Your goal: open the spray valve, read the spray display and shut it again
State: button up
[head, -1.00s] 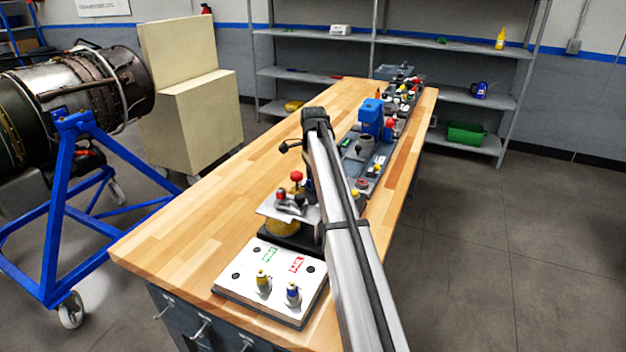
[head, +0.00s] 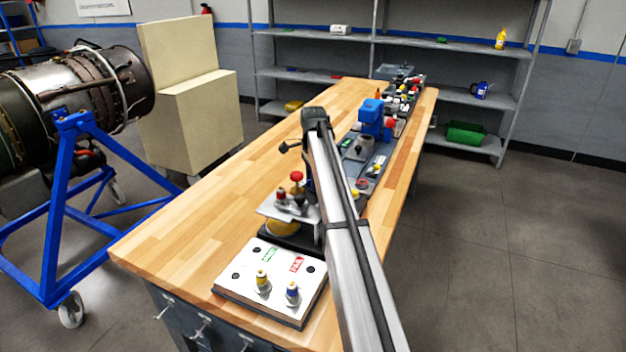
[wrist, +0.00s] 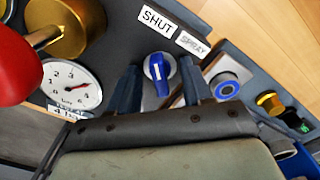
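The line runs nearly straight up and down the picture. A SHUT label (wrist: 157,19) and a SPRAY label (wrist: 193,43) lie just above it. My gripper (wrist: 159,72) has its two dark fingers on either side of the knob, with gaps visible, so it looks open around it. A round dial (wrist: 70,86) with a red needle is at the left; the strip below it is partly hidden by my gripper. In the head view my forearm hides the gripper and knob.
A red knob (wrist: 18,65) on a brass body stands close at the left. A blue ring fitting (wrist: 228,85) is to the right. In the head view, a white board (head: 250,287) with two small fittings is at the near end; the bench's left side (head: 190,215) is clear.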

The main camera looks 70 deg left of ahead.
jog(key=shift+o, duration=0.9)
jog(key=shift+r, duration=0.1)
jog(key=shift+r, duration=2.4)
